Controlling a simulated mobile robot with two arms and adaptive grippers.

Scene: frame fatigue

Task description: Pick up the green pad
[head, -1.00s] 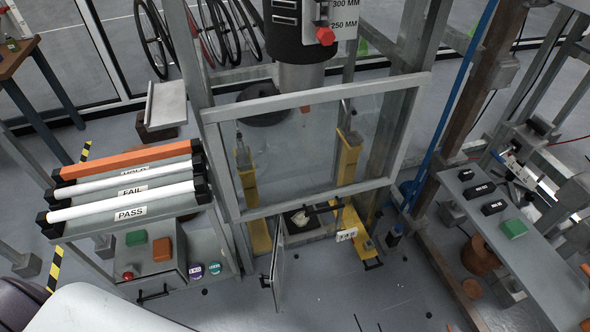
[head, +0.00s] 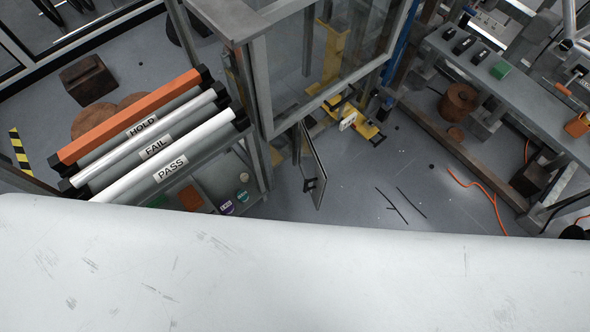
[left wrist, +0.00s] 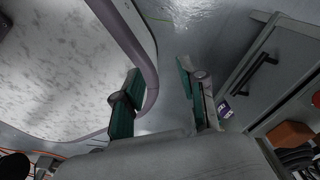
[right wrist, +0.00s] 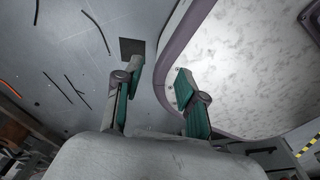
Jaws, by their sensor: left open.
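In the head view a green block (head: 500,70) lies on the grey bench at the upper right, near several black blocks. A second green piece (head: 157,201) shows below the labelled racks, mostly hidden by the rack and the pale foreground. I cannot tell which one is the pad. My left gripper (left wrist: 158,68) is open and empty in the left wrist view, left of a grey cabinet. My right gripper (right wrist: 158,70) has its fingers apart with nothing between them, over the floor. Neither gripper shows in the head view.
Racks labelled HOLD, FAIL and PASS (head: 155,147) stand at the left. An orange block (head: 190,197) lies below them. A metal-framed enclosure with an open door (head: 313,170) stands mid-view. The grey bench (head: 540,102) is at right. Floor between is mostly clear, with thin rods.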

